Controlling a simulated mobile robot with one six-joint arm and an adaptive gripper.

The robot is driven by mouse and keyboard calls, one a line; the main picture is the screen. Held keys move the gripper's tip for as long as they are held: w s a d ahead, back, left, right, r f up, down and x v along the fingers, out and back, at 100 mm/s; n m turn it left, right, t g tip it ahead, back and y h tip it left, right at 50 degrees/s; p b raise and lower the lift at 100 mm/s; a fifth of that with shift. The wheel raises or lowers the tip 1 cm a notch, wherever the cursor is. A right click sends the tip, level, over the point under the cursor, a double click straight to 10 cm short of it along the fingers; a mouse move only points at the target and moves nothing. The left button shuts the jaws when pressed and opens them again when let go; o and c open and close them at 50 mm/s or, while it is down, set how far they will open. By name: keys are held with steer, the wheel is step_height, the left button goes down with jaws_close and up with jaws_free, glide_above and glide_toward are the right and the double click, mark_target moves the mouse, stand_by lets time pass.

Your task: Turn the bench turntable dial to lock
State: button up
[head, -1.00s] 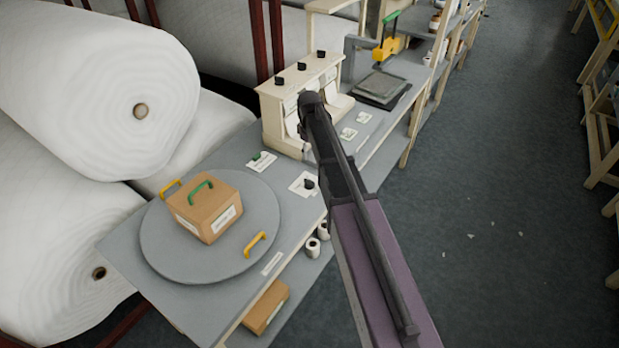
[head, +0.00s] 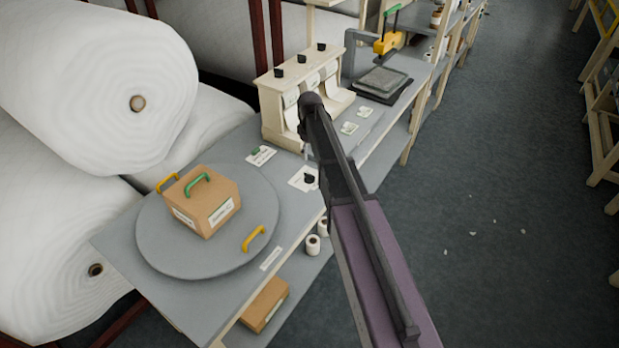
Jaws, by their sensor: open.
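The bench turntable (head: 190,258) is a round grey disc on the near end of the grey bench, with two yellow handles. A cardboard box (head: 209,213) with a green handle stands on it. A black dial (head: 309,178) sits on a white card right of the turntable, just left of my arm; its markings are too small to read. A second white card with a small green switch (head: 256,151) lies behind the turntable. My dark and purple arm reaches up over the bench's right edge. My gripper does not show; the arm seems to hide it.
A cream cabinet (head: 277,108) with black knobs stands behind the dial. Beyond it are a dark flat plate (head: 383,82) and a yellow press (head: 389,44). Large white rolls (head: 85,80) crowd the left. Small rolls and a box (head: 264,306) sit below the bench. Floor at right is mostly clear.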

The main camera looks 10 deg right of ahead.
mark_target(310, 174)
steer(key=shift+f+b, duration=4.9)
steer(key=shift+f, duration=0.3)
jaws_close()
